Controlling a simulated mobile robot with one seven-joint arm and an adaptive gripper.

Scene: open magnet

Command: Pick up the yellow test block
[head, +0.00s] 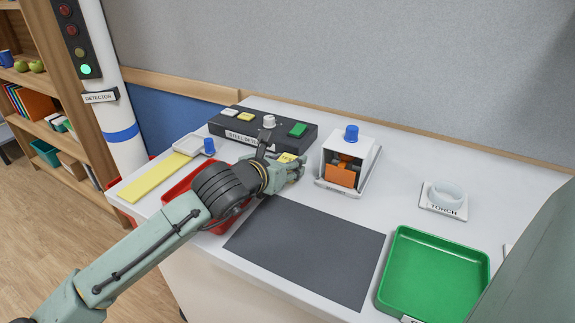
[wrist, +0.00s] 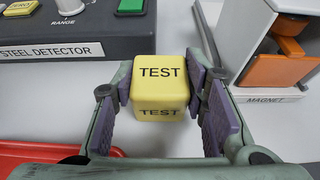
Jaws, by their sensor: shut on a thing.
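The yellow test block (wrist: 160,84), marked TEST on its top and front, sits between the purple pads of my gripper (wrist: 163,95) in the wrist view. My gripper is shut on it, with a pad against each side. In the head view my gripper (head: 289,170) is over the white table in front of the steel detector, and the block (head: 286,158) shows only in part behind the fingers. I cannot tell whether the block touches the table.
The steel detector box (head: 262,131) stands just behind. The magnet unit (head: 346,163), with an orange part, is close on the right. A red tray (head: 178,190) lies partly under my arm. A dark mat (head: 305,252) and a green tray (head: 433,273) are in front and right, both clear.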

